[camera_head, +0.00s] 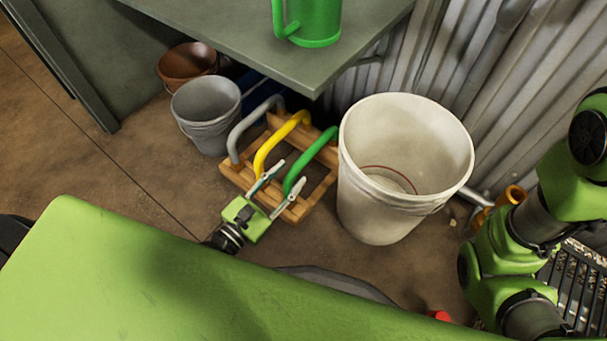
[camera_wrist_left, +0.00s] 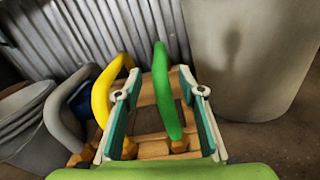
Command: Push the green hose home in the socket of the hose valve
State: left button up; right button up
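The green hose (camera_head: 313,157) is a bent piece standing in a wooden rack (camera_head: 325,190), beside a yellow and a grey one. My left gripper (camera_head: 278,183) is open at the rack's near side. In the left wrist view the green hose (camera_wrist_left: 165,92) rises between the two fingers of my left gripper (camera_wrist_left: 162,118), with gaps on both sides. A brass-coloured fitting (camera_head: 512,194) on a grey pipe by the wall, partly behind my right arm, may be the hose valve; its socket cannot be made out. My right gripper is out of view.
A large white bucket (camera_head: 370,205) stands close right of the rack. The yellow hose (camera_head: 262,155) and grey hose (camera_head: 236,140) are close left. A grey bucket (camera_head: 207,135) and a brown pot (camera_head: 183,68) stand behind, below a table (camera_head: 230,30) with a green can (camera_head: 315,20).

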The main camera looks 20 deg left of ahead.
aim_at(299, 165)
pick_arm(q)
jog(key=b+x, duration=0.3)
jog(key=x, duration=0.3)
jog(key=shift+f, duration=0.1)
grip_shut()
